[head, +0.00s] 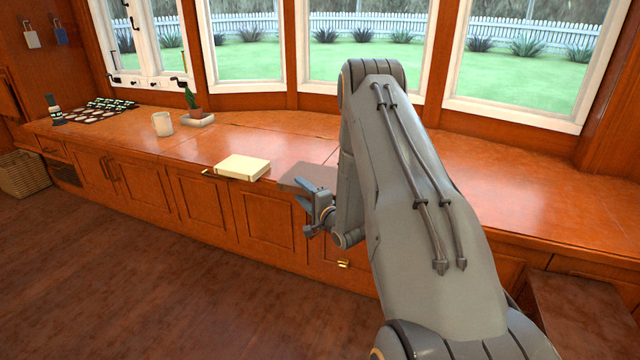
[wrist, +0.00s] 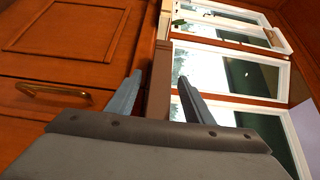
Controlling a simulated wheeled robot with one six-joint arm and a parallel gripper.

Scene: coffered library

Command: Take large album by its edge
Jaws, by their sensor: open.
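A flat grey-brown slab (head: 312,172), which looks like the large album, lies near the counter's front edge in the head view, partly hidden by my gripper and arm. In the wrist view its brown edge (wrist: 158,92) shows in the gap between the fingers. My gripper (head: 303,192) is open in front of the counter, close to the slab, with its fingers pointing left. In the wrist view my gripper (wrist: 160,80) has its two fingers apart, one on each side of the slab in the picture. I cannot tell whether the slab is between them or beyond them.
A cream book (head: 242,167) lies left of the slab at the front edge of the wooden counter (head: 400,150). Cabinet doors with brass handles line the front below. Windows stand behind.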

